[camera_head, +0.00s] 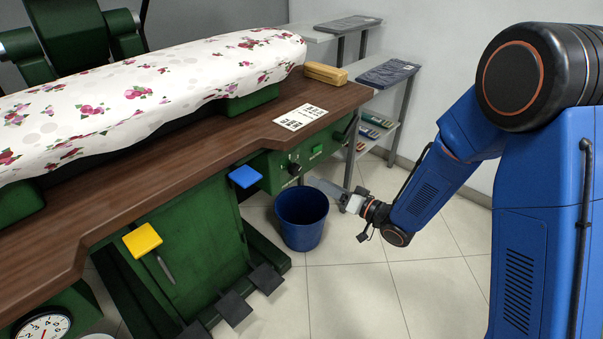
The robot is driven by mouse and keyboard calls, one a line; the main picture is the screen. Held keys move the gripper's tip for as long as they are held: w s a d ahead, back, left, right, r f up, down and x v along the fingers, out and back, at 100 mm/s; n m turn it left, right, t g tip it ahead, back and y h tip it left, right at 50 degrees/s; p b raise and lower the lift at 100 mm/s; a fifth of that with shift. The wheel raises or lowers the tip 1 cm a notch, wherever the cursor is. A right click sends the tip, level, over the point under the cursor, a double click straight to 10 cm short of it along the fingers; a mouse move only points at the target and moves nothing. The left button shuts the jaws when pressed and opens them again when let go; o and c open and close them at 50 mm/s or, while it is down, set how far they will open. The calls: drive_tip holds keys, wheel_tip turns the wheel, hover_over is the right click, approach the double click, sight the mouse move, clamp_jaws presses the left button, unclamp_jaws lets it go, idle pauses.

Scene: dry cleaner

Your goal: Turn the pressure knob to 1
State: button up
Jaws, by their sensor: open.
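The green press has a control panel under the right end of its wooden table. A black knob (294,169) sits on the panel's left part, and another dark knob (340,136) sits farther right, partly in shadow. Their labels and settings are too small to read, so I cannot tell which is the pressure knob. My gripper (322,187) is open and empty, in front of and below the panel, apart from both knobs. Its fingers point left, above and behind the blue bucket's rim.
A blue bucket (302,222) stands on the floor below my gripper. A blue pad (245,176) and a yellow pad (142,240) stick out from the press. Dark pedals (235,307) lie below. The tiled floor at front right is clear.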

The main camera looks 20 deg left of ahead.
sight(298, 171)
drive_tip(key=x, duration=0.8)
drive_tip(key=shift+w+a, duration=0.1)
drive_tip(key=shift+a, duration=0.3)
drive_tip(key=c, duration=1)
